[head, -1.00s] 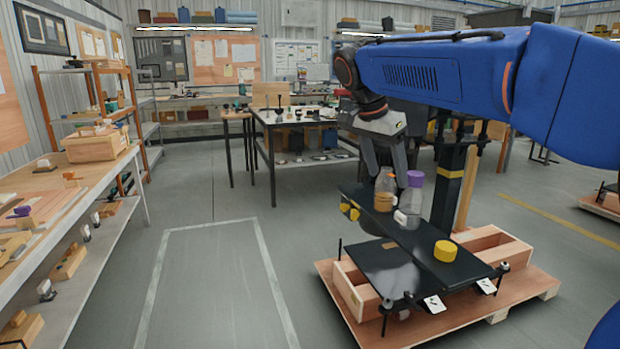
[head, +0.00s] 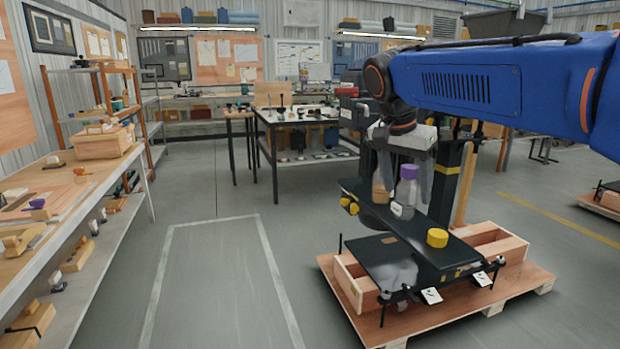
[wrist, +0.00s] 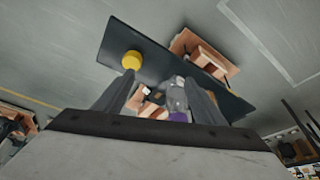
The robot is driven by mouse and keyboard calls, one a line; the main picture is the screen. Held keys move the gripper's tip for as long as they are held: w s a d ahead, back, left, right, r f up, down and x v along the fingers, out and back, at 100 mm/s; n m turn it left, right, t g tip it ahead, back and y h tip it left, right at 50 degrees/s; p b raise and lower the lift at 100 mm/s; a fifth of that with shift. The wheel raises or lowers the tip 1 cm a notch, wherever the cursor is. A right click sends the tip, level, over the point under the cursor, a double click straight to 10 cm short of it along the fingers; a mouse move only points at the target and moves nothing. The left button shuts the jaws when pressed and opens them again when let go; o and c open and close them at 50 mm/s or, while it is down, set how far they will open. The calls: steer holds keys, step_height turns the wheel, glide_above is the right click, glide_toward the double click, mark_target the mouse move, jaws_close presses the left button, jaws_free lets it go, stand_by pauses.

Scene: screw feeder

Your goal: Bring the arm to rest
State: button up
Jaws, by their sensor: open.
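My gripper (head: 412,172) hangs fingers-down over the dark narrow shelf (head: 462,250) of the screw-feeder stand. Its two fingers are spread apart, and they also show open in the wrist view (wrist: 160,92). A clear bottle with a purple cap (head: 408,192) stands upright on the shelf, and an amber bottle (head: 380,188) stands beside it. In the wrist view the purple cap (wrist: 179,117) appears between the fingers, near the right one. I cannot tell whether a finger touches a bottle. Nothing is clearly gripped.
A yellow round piece (head: 437,238) sits on the shelf. A black plate (head: 385,258) and wooden bins (head: 497,248) rest on a pallet (head: 520,290). A workbench (head: 60,215) runs along the left. The grey floor (head: 215,270) between is clear.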

steer(key=s+d+f+n+y, duration=0.1)
steer(key=s+d+f+n, duration=0.1)
steer(key=s+f, duration=0.5)
steer(key=s+d+f+n+t+y, duration=0.1)
steer(key=s+d+f+n, duration=0.2)
steer(key=s+f, duration=0.5)
steer(key=s+d+f+n+t+y, duration=0.1)
steer(key=s+d+f+n, duration=0.1)
steer(key=s+f+n, duration=0.2)
steer(key=s+f, duration=0.3)
steer(key=s, duration=0.4)
steer(key=shift+s+d+f, duration=0.2)
steer(key=shift+d+f, duration=0.05)
